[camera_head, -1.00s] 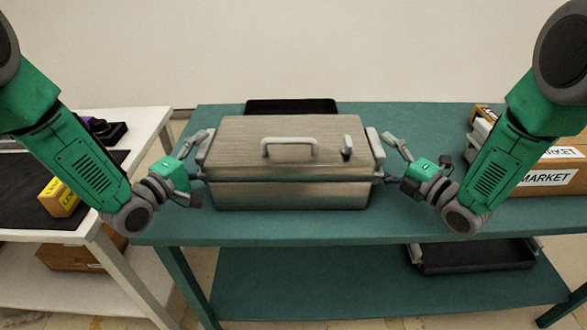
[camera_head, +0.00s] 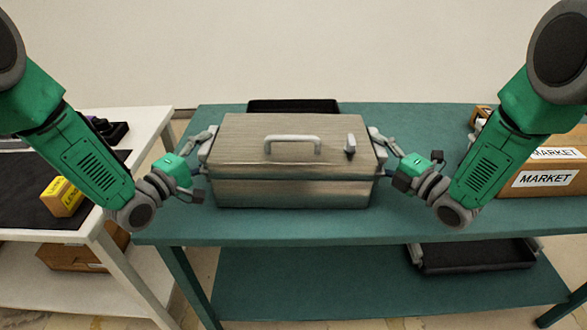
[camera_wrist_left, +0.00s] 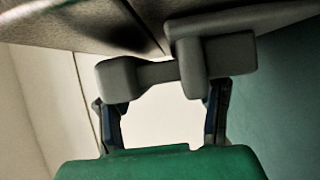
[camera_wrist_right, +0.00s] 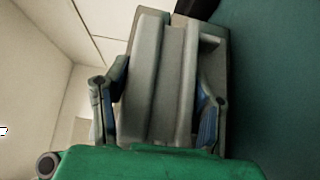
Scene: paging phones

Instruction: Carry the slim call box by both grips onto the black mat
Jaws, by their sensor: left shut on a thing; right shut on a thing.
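The slim call box (camera_head: 290,193) is a brushed grey-brown case with a pale handle on its lid. It is over the front middle of the green table; I cannot tell whether its base touches the top. My left gripper (camera_head: 200,167) is shut on the left grip, a grey bar (camera_wrist_left: 155,73) in the left wrist view. My right gripper (camera_head: 390,163) is shut on the right grip, a grey ridged piece (camera_wrist_right: 158,80) in the right wrist view. The black mat (camera_head: 22,205) lies on the white table at left, partly hidden by my left arm.
A small yellow-labelled box (camera_head: 63,197) stands on the mat's front right. Dark items (camera_head: 108,130) sit at the white table's back. A black tray (camera_head: 292,105) is behind the call box. MARKET cartons (camera_head: 545,180) stand at right. A gap separates the tables.

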